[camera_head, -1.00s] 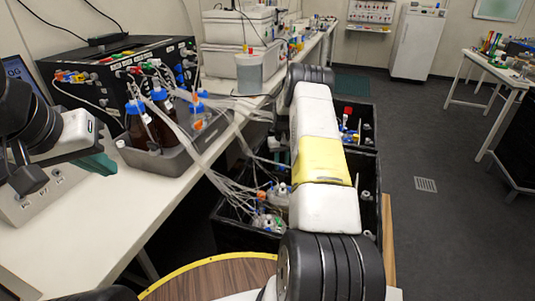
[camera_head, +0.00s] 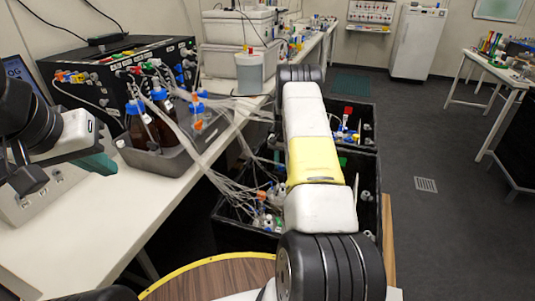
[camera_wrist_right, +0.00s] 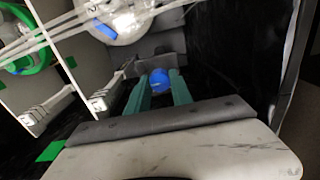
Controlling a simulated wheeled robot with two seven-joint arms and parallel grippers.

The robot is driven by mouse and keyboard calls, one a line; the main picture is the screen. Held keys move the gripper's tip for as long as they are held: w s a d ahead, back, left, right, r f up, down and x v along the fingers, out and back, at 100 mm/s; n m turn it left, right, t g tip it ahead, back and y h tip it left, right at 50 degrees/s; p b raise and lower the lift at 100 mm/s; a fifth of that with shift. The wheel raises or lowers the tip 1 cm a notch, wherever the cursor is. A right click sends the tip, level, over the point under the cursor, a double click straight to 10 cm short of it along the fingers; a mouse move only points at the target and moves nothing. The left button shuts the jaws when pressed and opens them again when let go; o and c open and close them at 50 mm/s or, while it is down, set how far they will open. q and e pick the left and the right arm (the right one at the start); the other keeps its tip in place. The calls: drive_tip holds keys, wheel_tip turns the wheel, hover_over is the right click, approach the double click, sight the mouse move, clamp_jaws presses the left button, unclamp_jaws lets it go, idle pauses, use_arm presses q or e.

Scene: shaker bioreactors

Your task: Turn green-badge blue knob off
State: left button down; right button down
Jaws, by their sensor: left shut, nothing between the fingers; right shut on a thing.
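In the right wrist view, a round blue knob (camera_wrist_right: 159,79) sits between the tips of my right gripper's teal fingers (camera_wrist_right: 158,92). The fingers are shut on it from both sides. A green square badge (camera_wrist_right: 50,151) shows at lower left and another green patch (camera_wrist_right: 71,62) at upper left. Which badge belongs to this knob is unclear. In the head view my right gripper is hidden behind my own arm, over the black crates. My left gripper (camera_head: 97,165) is shut and empty above the white bench at left.
A black crate (camera_head: 228,236) holds tubes and vessels, with a second crate (camera_head: 366,125) behind it. A grey tray (camera_head: 165,165) with blue-capped bottles (camera_head: 140,125) stands on the bench (camera_head: 85,225). Clear tubes run from there into the crates. Open floor (camera_head: 440,235) lies at right.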

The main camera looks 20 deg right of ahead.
sight(281, 165)
idle(0.3)
drive_tip(key=c, duration=1.1)
unclamp_jaws()
drive_tip(key=shift+c, duration=0.2)
drive_tip(key=shift+r, duration=0.1)
wheel_tip(281, 165, up, 8)
drive_tip(key=shift+f, duration=0.2)
